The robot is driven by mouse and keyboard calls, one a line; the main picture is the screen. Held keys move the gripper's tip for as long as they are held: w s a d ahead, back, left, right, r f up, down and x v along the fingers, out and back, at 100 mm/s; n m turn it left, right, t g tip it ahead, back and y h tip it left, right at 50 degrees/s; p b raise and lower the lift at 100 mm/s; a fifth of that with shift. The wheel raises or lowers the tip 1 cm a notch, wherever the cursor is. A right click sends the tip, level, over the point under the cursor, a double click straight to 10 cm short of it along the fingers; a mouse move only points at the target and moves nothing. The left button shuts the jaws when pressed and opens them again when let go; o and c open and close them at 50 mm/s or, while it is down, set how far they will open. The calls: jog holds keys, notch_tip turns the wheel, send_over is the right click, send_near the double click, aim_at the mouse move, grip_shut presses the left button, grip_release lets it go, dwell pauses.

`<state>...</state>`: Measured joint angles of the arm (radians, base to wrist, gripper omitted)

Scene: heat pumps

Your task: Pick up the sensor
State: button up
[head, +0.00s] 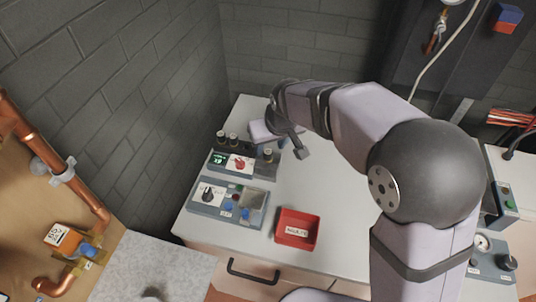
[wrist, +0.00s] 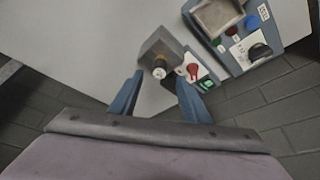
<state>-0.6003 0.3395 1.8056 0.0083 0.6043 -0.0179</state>
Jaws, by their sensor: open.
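Small dark cylinders with tan tops stand at the grey device with the green display in the head view, two at its back left (head: 227,138) and one at its right (head: 268,154). They look like sensors, but I cannot tell which one the task means. In the wrist view one small round-topped cylinder (wrist: 159,72) shows at the grey block, between and just beyond the fingertips. My gripper (wrist: 156,82) is open, with nothing between its fingers. In the head view my gripper (head: 281,148) hangs over the back of the white worktop, beside the device; its far finger is hidden.
The grey device (head: 224,170) has a red switch. A control box (head: 222,210) with a knob and coloured buttons stands in front of it. A red labelled tray (head: 297,230) is near the front edge of the worktop (head: 340,205). A brick wall rises behind and left.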

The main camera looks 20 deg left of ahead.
aim_at(268, 151)
jog(key=shift+p+x, duration=1.1)
jog(key=shift+x, duration=1.45)
jog(key=shift+c, duration=0.6)
grip_shut()
